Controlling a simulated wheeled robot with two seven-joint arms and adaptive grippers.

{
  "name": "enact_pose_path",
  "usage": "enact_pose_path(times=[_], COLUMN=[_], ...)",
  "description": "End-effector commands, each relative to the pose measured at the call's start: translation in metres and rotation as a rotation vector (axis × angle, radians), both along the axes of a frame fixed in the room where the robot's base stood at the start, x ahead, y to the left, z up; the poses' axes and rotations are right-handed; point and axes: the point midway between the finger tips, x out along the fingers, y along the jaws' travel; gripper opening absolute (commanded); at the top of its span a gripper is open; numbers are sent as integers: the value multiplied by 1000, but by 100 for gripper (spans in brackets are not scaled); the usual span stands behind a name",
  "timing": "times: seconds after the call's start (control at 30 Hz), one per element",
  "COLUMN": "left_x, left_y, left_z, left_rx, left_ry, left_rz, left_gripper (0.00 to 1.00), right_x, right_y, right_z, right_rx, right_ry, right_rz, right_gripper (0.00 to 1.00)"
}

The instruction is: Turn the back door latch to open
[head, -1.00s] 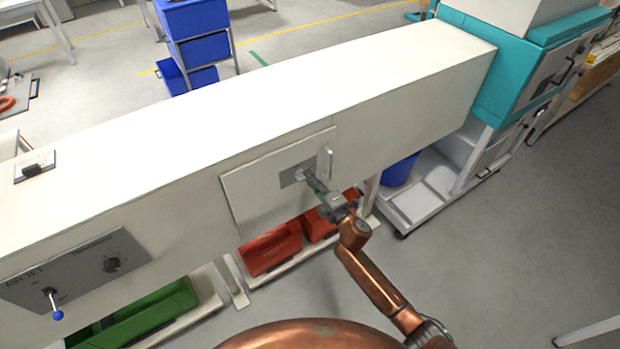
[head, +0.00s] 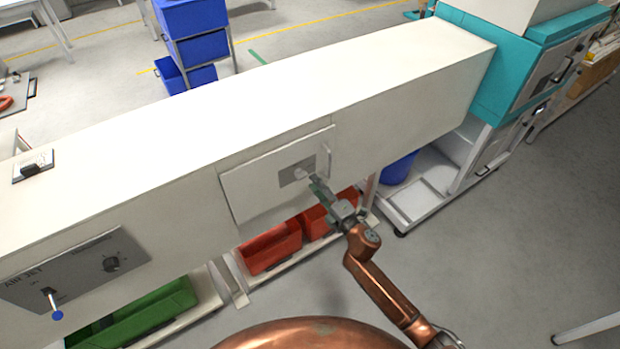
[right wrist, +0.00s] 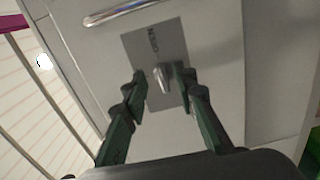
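The back door (head: 255,190) is a pale panel on the front of the long white machine body. Its latch (head: 304,173) is a small metal knob on a grey plate (head: 288,172). In the right wrist view the latch (right wrist: 162,78) stands on the grey plate (right wrist: 152,45), which is marked "OPEN". My right gripper (head: 316,181) is in front of the plate, a little below and right of the latch. In the wrist view its fingers (right wrist: 160,82) are apart on either side of the latch, with gaps showing. My left gripper is out of view.
A vertical handle (head: 327,158) is on the door's right edge; it shows as a metal bar in the wrist view (right wrist: 120,12). Red bins (head: 270,247) stand under the machine. A control panel (head: 80,270) with a blue-tipped lever is at left.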

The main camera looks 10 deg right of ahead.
Motion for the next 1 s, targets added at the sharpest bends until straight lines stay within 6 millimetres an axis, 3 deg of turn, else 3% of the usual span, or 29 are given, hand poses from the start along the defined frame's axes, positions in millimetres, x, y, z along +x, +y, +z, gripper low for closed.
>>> enact_pose_path(times=[0.2, 0.4, 1.0], left_x=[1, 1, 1], left_y=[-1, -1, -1], left_z=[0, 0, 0], left_rx=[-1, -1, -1], left_ry=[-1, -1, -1], left_rz=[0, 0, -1], left_gripper=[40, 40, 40], right_x=[-41, -62, -66], right_y=[-21, -31, -33], right_z=[0, 0, 1], right_rx=[-1, -1, 0], right_ry=[0, 0, -1], right_rz=[-1, 0, 0], right_gripper=[26, 26, 26])
